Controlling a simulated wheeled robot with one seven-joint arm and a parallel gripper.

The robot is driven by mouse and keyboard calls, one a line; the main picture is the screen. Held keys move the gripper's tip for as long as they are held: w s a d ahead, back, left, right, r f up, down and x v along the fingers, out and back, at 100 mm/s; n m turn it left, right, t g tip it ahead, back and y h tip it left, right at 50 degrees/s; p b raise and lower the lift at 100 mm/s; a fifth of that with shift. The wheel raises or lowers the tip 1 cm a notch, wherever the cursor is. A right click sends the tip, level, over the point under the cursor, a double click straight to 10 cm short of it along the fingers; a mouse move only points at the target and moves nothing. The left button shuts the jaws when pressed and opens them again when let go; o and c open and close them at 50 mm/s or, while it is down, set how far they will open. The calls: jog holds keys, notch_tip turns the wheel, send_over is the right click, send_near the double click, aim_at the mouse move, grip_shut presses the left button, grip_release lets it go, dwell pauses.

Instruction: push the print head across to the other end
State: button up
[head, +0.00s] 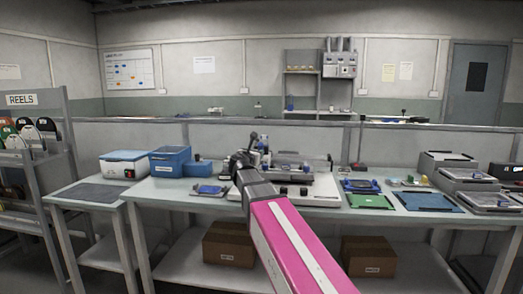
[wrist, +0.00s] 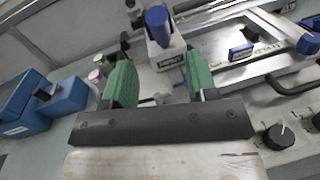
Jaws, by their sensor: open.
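A flat pale machine (head: 300,190) with rails stands on the bench, partly hidden behind my arm. It also shows in the wrist view, with a dark-edged plate and a metal rail (wrist: 205,60). A white block with a dark label (wrist: 168,58) and an upright blue knob (wrist: 158,25) sits at its left end, and looks like the print head. My gripper (wrist: 160,75) is open, its green fingers apart on either side of the block's near view. Contact cannot be told. In the head view my gripper (head: 243,160) is above the machine's left part.
Blue boxes (head: 170,160) and a white bin with a blue lid (head: 123,165) stand to the left. A green board (head: 371,202) and a blue mat (head: 429,202) lie to the right. A blue-ended bar (wrist: 307,44) and a black knob (wrist: 278,136) are on the machine's right.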

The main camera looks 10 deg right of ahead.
aim_at(260, 149)
jog(key=x, duration=0.9)
jog(key=shift+w, duration=0.15)
jog(key=shift+d, duration=0.1)
grip_shut()
